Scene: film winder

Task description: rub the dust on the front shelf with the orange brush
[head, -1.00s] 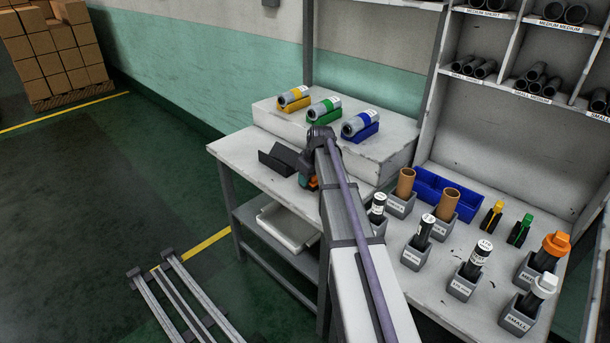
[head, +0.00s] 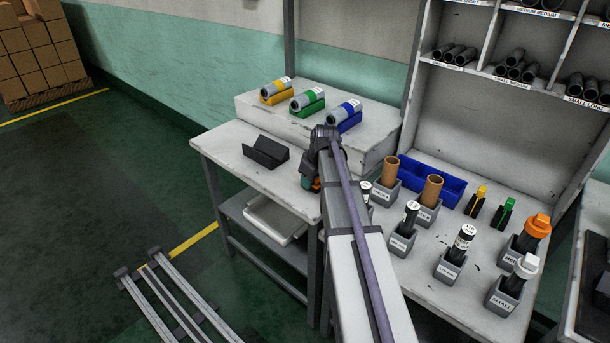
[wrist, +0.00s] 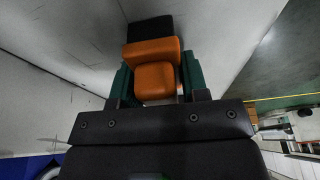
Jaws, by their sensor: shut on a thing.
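My gripper (wrist: 157,88) is shut on the orange brush (wrist: 152,55), whose orange body sits between the green finger pads. The brush's dark end (wrist: 150,27) points away from my gripper, close to a white surface (wrist: 50,60); I cannot tell whether they touch. In the head view my gripper (head: 312,183) is low in front of the stepped white block, over the white bench top (head: 235,150). My arm partly hides it, and the brush does not show clearly there. Dark marks show on the white surfaces, but I cannot tell dust from scuffs.
A black V-shaped stand (head: 265,152) is left of my gripper. Coloured cradles with rolls stand on the white block (head: 375,150) behind. To the right are a blue bin (head: 440,188), brown tubes, and labelled holders, one with an orange-capped piece (head: 537,226). A lower shelf holds a white tray (head: 275,220).

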